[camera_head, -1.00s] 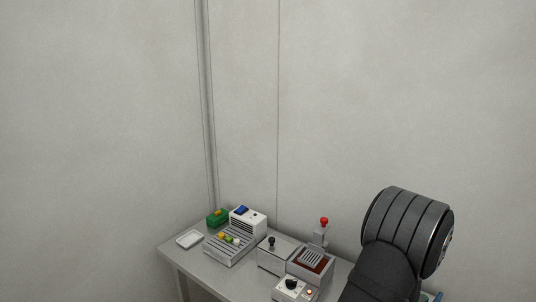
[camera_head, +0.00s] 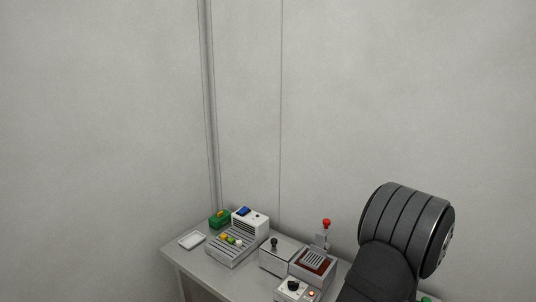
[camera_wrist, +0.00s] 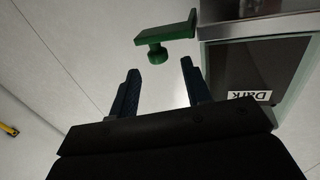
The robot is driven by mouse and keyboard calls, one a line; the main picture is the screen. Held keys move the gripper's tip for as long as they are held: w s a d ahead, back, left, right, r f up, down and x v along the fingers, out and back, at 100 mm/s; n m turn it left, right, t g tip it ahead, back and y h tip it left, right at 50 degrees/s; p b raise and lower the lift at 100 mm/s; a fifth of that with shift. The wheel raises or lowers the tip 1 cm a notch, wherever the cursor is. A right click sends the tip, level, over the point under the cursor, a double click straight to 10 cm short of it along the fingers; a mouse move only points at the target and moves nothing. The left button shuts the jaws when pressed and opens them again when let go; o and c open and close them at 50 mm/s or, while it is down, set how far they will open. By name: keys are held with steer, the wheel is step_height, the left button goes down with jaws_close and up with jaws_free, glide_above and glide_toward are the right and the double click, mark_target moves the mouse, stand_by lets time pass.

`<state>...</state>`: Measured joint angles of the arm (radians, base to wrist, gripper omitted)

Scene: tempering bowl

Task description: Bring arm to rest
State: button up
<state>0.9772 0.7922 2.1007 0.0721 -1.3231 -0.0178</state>
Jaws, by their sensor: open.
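My gripper (camera_wrist: 162,90) shows in the wrist view with its two dark blue fingers apart and nothing between them. Beyond the fingertips is a green bracket-like piece with a round knob (camera_wrist: 158,50); it appears apart from the fingers. In the head view my arm's dark links fill the lower right, and the gripper itself is out of that picture.
A dark panel labelled "Dark" (camera_wrist: 248,97) in a pale frame lies right of the fingers.

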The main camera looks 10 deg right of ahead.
steer(key=v, duration=1)
steer(key=x, duration=1.7)
steer(key=s+d+v, duration=0.1)
steer(key=v, duration=2)
steer(key=w+d+r+n, duration=0.2)
steer(key=d+r+n, duration=0.1)
steer(key=d, duration=0.5)
steer(key=w+d+r+n, duration=0.3)
steer(key=d+n, duration=0.3)
steer(key=d, duration=0.1)
steer(key=shift+w+d+r, duration=0.35)
steer(key=shift+d, duration=0.05)
